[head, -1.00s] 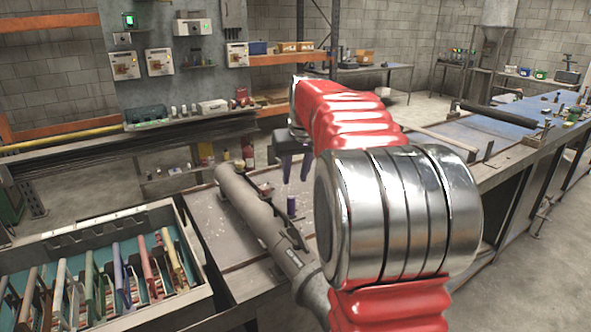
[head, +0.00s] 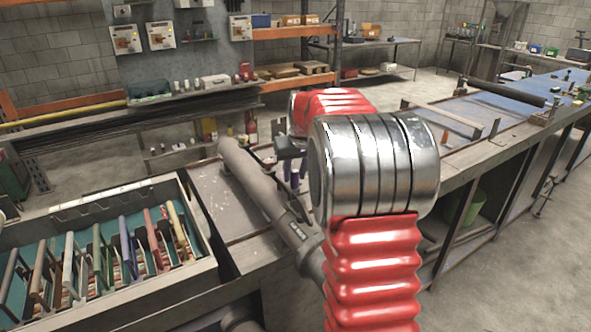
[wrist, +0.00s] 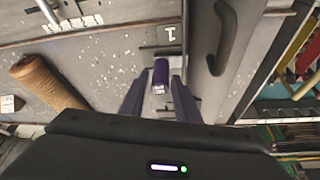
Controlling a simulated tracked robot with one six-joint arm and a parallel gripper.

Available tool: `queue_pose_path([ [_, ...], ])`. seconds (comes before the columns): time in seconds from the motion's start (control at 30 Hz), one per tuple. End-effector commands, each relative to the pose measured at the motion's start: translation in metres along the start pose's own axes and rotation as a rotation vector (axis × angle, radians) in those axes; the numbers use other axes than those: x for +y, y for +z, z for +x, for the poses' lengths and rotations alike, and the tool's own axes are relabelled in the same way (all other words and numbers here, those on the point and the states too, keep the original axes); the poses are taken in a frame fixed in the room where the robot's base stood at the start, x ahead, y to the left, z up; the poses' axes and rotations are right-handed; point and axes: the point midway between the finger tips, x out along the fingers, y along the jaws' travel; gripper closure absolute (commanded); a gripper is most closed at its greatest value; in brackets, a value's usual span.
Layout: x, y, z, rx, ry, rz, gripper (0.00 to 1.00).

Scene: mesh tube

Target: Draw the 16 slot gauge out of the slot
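A short purple gauge (wrist: 160,72) with a small white label stands on the grey bench top; the label is too small to read. My gripper (wrist: 159,82) has its two purple fingers on either side of the gauge, apart, with the gauge between their tips. I cannot tell whether they touch it. In the head view my gripper (head: 291,172) is low over the bench, partly behind my arm, and the gauge cannot be made out there. The slot around the gauge's foot is mostly hidden; a white "1" mark shows just beyond it.
A tray (head: 70,207) of coloured upright plates stands at the left. A tan mesh roll (wrist: 46,84) lies left in the wrist view. The bench top (head: 212,190) left of the tube is mostly clear.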

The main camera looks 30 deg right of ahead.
Motion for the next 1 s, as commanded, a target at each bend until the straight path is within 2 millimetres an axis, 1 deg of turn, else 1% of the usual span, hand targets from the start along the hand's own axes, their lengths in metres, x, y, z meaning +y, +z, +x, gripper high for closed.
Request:
queue_pose_path([
  [0.2,-0.0003,0.0,-0.0001,0.0,0.0,0.0,0.71],
  [0.6,-0.0006,-0.0001,-0.0004,0.0,0.0,-0.001,0.99],
  [0.87,0.0007,-0.0006,-0.0002,0.0,0.0,-0.001,1.0],
  [1.0,0.0055,-0.0022,0.0005,0.0,0.0,-0.002,1.0],
])
